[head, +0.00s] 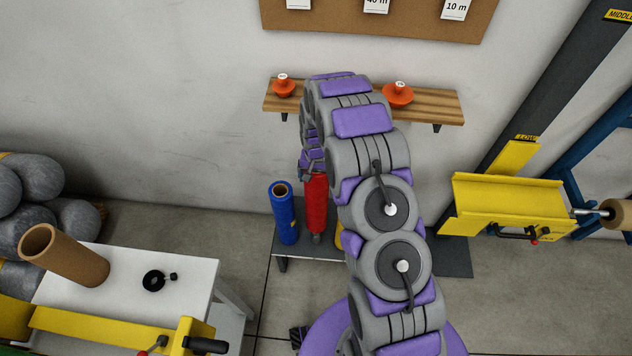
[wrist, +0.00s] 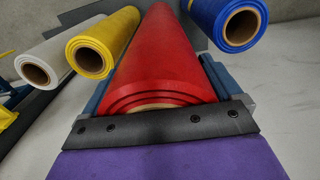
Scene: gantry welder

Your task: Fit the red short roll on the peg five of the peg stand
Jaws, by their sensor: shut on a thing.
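The red roll (head: 316,203) hangs upright in my gripper (head: 313,170), which holds it by its upper end. In the wrist view the red roll (wrist: 155,60) runs away between the two jaws, its ringed end close to the gripper's dark front plate. The peg stand (head: 290,241) is a low dark platform by the wall, partly hidden by my arm. A grey peg-like part (head: 316,239) shows just under the red roll. I cannot tell whether the roll is around it or above it. Peg numbers cannot be read.
A blue roll (head: 283,213) stands on the stand left of the red one. Yellow (wrist: 102,42) and white (wrist: 50,59) rolls show in the wrist view. A wooden shelf (head: 440,105) with orange items is above. A white table (head: 190,275) with a brown tube is left.

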